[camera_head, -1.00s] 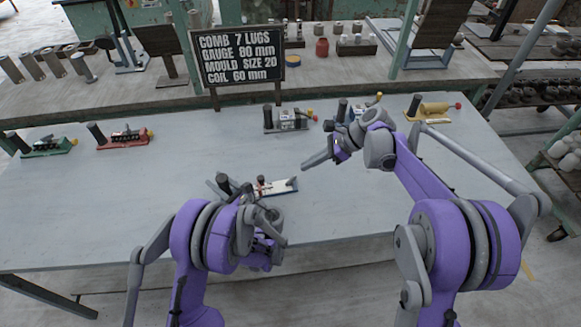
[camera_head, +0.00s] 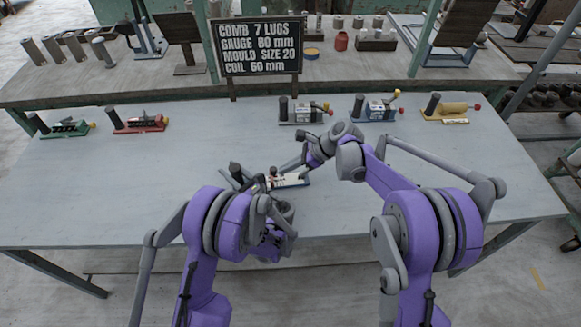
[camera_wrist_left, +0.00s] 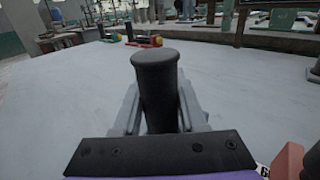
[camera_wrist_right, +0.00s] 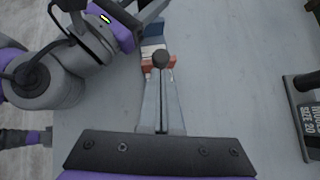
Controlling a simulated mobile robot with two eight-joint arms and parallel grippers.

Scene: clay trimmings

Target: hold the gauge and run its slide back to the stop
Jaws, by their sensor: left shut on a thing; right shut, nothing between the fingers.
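The gauge (camera_head: 293,181) lies near the front middle of the table, a pale base with a dark upright post at its left end. My left gripper (camera_head: 238,178) is shut on that dark post (camera_wrist_left: 158,85), which stands upright between its fingers in the left wrist view. My right gripper (camera_head: 282,171) is shut and empty, its fingertips at the gauge. In the right wrist view a dark round knob (camera_wrist_right: 160,59) shows right at the fingertips, with reddish, white and blue parts of the gauge (camera_wrist_right: 154,42) beyond. I cannot tell whether the fingertips touch the knob.
Several similar devices stand along the table's back: a green one (camera_head: 65,129), a red one (camera_head: 140,124), a grey one (camera_head: 300,114), a blue one (camera_head: 375,110) and a yellow one (camera_head: 450,109). A black sign (camera_head: 260,47) stands behind them. The table's front right is clear.

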